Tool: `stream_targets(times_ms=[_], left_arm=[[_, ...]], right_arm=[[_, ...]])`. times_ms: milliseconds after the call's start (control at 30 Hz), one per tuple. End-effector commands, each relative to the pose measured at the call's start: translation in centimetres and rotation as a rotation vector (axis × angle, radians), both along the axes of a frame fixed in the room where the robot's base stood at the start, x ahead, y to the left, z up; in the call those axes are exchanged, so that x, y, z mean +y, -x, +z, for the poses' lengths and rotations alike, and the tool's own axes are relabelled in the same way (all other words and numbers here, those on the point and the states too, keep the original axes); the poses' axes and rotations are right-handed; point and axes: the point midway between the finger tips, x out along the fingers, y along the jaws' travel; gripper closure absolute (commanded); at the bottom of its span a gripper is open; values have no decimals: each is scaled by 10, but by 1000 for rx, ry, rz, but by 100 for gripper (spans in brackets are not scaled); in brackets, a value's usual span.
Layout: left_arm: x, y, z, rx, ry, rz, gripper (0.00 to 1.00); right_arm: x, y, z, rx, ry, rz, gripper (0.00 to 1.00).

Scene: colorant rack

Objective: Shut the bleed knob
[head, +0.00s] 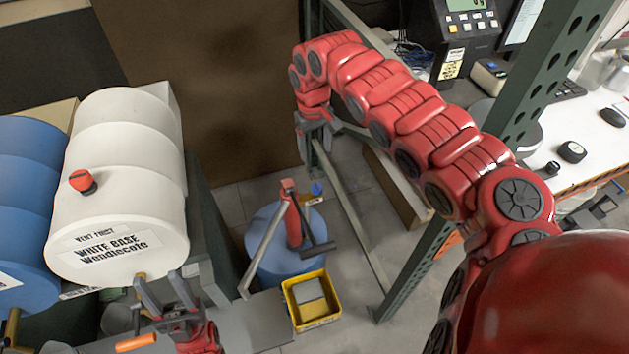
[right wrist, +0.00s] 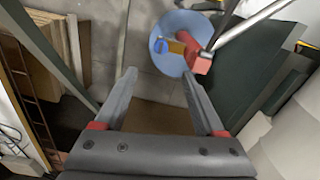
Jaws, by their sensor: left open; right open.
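No knob in view is labelled bleed. A small blue knob (head: 316,188) sits beside the red hand pump (head: 293,215) on a blue drum (head: 262,262). In the right wrist view the blue knob (right wrist: 176,46) shows with a yellow-orange piece, near the red pump head (right wrist: 201,64). A red cap (head: 82,181) stands on top of the white drum. My right gripper (head: 315,135) is open and empty, above and behind the pump, apart from it. In the right wrist view its fingers (right wrist: 159,76) point toward the blue drum. My left gripper (head: 162,285) is open before the white drum.
The white drum (head: 120,205) and a larger blue drum (head: 25,200) lie at left. An orange handle (head: 136,343) is near my left gripper. A yellow tub (head: 311,299) stands before the pump. A green rack post (head: 415,270) rises at right.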

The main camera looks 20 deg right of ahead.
Motion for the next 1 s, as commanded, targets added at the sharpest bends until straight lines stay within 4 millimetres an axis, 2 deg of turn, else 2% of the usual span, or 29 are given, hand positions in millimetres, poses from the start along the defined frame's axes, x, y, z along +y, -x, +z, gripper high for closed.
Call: stream_targets(times_ms=[200,433,600,800,1000], left_arm=[[0,0,18,0,0,0,50],[0,0,30,0,0,0,50],[0,0,33,0,0,0,50],[0,0,35,0,0,0,50],[0,0,35,0,0,0,50]], right_arm=[[1,2,-46,6,-5,4,28],[0,1,-103,3,-9,4,28],[-1,0,-133,-1,-7,5,28],[-3,-2,-152,-3,-7,3,28],[-4,-2,-157,-5,-4,3,28]])
